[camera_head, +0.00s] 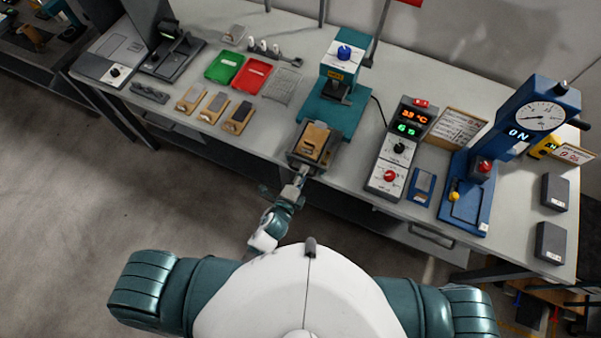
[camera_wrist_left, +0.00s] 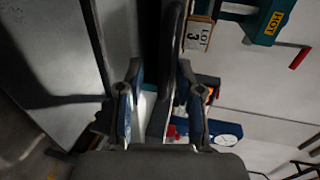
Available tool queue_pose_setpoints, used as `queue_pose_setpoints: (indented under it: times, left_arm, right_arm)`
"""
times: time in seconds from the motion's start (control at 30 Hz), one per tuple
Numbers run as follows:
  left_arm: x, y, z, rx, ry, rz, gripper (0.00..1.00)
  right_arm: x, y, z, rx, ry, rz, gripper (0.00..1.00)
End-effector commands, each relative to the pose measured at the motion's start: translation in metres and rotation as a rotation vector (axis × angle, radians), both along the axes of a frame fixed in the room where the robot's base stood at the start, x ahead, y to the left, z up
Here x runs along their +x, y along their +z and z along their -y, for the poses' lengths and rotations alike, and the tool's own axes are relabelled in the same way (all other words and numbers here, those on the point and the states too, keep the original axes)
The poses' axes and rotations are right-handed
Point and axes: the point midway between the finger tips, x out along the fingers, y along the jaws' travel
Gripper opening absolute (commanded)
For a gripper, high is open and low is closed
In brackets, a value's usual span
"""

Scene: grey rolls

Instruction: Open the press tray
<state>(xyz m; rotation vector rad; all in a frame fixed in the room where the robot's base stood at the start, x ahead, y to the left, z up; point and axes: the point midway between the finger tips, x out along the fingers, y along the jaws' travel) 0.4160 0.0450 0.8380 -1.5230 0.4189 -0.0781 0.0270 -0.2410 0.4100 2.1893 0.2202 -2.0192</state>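The teal press (camera_head: 335,85) with a blue knob stands at the middle of the bench. Its dark tray (camera_head: 296,160) lies in front of the teal base, at the bench's front edge, and carries a tan block (camera_head: 314,140). My left gripper (camera_head: 299,177) is at the tray's front edge. In the left wrist view its two fingers (camera_wrist_left: 158,75) are spread apart, with a dark curved bar (camera_wrist_left: 172,40) near the right finger. A tan piece labelled LOT 3 (camera_wrist_left: 197,35) shows beyond. Contact between fingers and bar is unclear. My right gripper is out of view.
A control box (camera_head: 400,145) with red digits stands right of the press, and a blue gauge press (camera_head: 490,150) farther right. Green (camera_head: 224,67) and red (camera_head: 252,76) trays and several tan blocks lie left. Floor in front of the bench is clear at left.

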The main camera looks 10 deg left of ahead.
Motion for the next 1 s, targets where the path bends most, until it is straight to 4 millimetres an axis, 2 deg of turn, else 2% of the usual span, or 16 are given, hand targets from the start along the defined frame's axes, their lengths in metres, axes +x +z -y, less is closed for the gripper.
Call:
queue_pose_setpoints:
  times: [0.23, 0.37, 0.8, 1.0]
  left_arm:
    - [0.001, 0.002, -0.003, -0.001, 0.002, 0.005, 0.37]
    - [-0.009, 0.003, -0.007, -0.001, 0.003, 0.003, 0.37]
    - [-0.093, 0.021, -0.03, 0.0, 0.002, 0.0, 0.37]
    - [-0.109, 0.026, -0.035, 0.001, 0.002, 0.002, 0.37]
  right_arm:
    - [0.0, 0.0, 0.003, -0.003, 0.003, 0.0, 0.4]
    - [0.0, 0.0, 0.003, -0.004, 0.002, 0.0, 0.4]
    - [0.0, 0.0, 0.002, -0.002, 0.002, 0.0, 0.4]
    - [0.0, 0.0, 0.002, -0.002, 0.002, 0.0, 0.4]
